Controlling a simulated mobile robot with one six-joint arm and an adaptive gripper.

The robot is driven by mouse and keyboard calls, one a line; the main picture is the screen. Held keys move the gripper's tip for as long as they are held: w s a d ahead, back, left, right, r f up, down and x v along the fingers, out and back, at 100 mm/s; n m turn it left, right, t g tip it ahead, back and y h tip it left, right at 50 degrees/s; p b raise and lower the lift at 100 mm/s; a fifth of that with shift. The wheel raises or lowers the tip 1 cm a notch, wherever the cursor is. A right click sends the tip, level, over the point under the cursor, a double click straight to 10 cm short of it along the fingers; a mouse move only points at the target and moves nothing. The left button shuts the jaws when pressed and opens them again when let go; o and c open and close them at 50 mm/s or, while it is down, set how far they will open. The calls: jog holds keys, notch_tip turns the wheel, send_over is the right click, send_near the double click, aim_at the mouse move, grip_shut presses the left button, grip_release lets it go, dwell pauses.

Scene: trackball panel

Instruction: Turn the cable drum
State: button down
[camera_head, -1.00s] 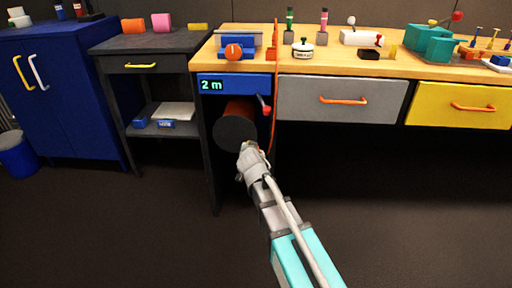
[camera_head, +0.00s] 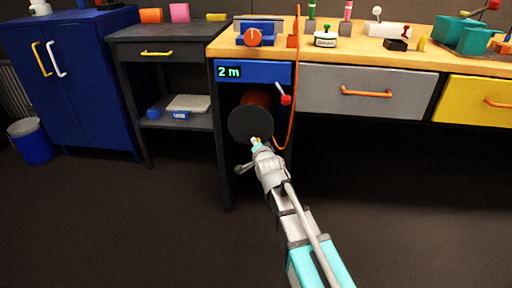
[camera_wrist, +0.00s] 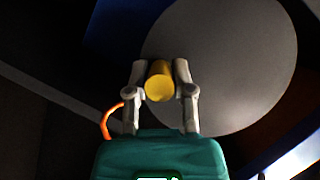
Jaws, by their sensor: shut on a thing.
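The cable drum (camera_head: 247,123) hangs under the left end of the workbench, with a dark round face towards me and an orange-brown body behind. In the wrist view its grey disc (camera_wrist: 235,60) fills the upper right. A yellow knob (camera_wrist: 159,84) stands out in front of the disc, near its left edge in that view. My gripper (camera_wrist: 159,80) is shut on the knob, one finger on each side. In the head view my gripper (camera_head: 256,143) is at the lower edge of the drum face, and the knob is mostly hidden.
A blue panel above the drum has a display (camera_head: 229,72) reading "2 m". A red-tipped lever (camera_head: 285,99) sticks out at its right. An orange cable (camera_head: 293,115) hangs beside the drum. Bench legs stand close by; the floor in front is clear.

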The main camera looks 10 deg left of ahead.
jog(key=shift+s+a+f, duration=0.15)
jog(key=shift+s+a, duration=0.05)
dwell(0.3)
jog(key=shift+c, duration=2.4)
grip_release()
